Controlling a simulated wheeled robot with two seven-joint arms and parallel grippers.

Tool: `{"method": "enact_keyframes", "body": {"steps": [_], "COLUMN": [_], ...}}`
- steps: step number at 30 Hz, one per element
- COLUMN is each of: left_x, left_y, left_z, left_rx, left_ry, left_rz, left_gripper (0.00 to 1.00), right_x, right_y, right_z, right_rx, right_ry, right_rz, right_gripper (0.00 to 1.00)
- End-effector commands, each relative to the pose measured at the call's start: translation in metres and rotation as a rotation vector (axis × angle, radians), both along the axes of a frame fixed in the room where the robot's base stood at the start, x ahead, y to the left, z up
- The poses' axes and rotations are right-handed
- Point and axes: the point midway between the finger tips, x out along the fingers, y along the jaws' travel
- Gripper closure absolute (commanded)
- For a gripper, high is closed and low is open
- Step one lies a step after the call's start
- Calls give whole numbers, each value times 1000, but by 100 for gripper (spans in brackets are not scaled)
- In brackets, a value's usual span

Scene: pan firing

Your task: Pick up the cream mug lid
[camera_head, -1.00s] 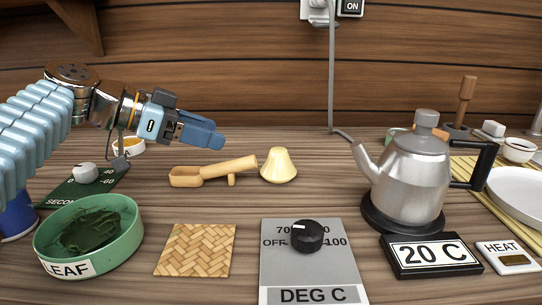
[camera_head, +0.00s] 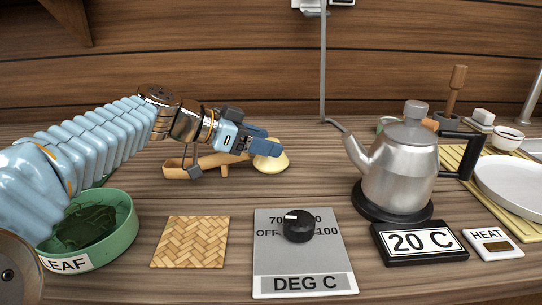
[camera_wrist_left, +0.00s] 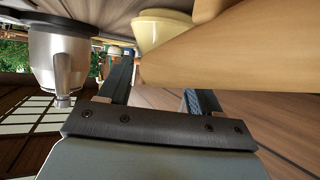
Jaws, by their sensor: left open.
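The cream mug lid (camera_head: 268,164), a pale cone-like piece, stands on the wooden counter beside the handle end of a wooden scoop (camera_head: 178,172). My left gripper (camera_head: 271,145) is open, and its fingers cover the lid's upper part in the head view. In the left wrist view the lid (camera_wrist_left: 165,30) shows at the top, beyond the fingers (camera_wrist_left: 158,88). The scoop's handle (camera_wrist_left: 230,55) looms large close to the fingers there; I cannot tell whether they touch it. The right gripper is not in view.
A steel kettle (camera_head: 400,172) stands on its base to the right. A dial panel (camera_head: 300,262), a woven mat (camera_head: 190,242) and a green leaf bowl (camera_head: 120,240) lie in front. The counter behind the lid is clear.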

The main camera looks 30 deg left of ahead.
Motion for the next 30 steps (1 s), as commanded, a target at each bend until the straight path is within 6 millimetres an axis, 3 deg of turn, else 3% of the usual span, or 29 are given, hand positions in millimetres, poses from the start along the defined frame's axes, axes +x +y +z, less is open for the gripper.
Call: {"method": "enact_keyframes", "body": {"steps": [5, 16, 25, 30], "left_x": [0, 0, 0, 2], "left_y": [0, 0, 0, -2], "left_z": [0, 0, 2, 14], "left_rx": [0, 0, 1, 1], "left_ry": [0, 0, -1, -1], "left_rz": [0, 0, 0, 0], "left_gripper": [39, 96, 96, 96], "right_x": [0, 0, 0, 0], "right_y": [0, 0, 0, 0], "right_z": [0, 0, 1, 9], "right_rx": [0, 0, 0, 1], "right_ry": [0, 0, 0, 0], "right_rz": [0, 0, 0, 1], "right_gripper": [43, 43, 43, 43]}}
